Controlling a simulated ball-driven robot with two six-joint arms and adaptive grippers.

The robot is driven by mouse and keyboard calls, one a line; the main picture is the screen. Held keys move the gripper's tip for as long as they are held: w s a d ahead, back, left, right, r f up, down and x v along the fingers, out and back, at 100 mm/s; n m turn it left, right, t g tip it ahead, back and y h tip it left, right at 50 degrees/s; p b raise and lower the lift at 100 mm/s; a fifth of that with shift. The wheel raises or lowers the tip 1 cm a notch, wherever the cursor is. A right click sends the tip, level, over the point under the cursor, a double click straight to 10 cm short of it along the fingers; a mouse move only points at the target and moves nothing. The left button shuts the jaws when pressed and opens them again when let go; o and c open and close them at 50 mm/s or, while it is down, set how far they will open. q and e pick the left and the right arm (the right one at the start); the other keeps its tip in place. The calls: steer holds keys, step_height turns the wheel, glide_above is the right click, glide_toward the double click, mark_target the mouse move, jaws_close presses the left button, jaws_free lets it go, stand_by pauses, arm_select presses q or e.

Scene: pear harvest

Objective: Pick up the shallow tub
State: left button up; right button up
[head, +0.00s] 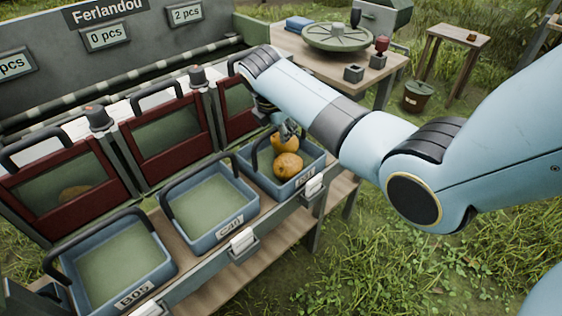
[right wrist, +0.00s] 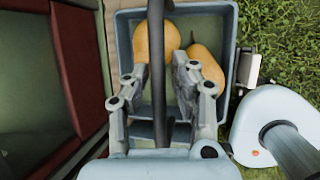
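A blue-grey tub (head: 290,190) with two yellow-orange pears (head: 288,166) stands at the right end of a row of handled tubs. My right gripper (head: 286,131) reaches down over it from the right. In the right wrist view, the tub (right wrist: 232,35) lies below the gripper (right wrist: 160,68). Its dark handle (right wrist: 157,50) runs between the two spread fingers, with gaps on both sides. The pears (right wrist: 205,68) lie partly behind the handle and fingers. My left gripper is not in view.
Two empty tubs, a middle one (head: 222,238) and one labelled B05 (head: 136,296), stand along the same shelf. Red-framed doors (head: 168,140) rise behind them. A wooden table (head: 285,45) with a green round scale (head: 342,36) stands behind right. Grass lies in front.

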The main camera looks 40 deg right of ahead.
jaws_close()
steer(key=shift+w+r, duration=0.1)
stand_by(0.3)
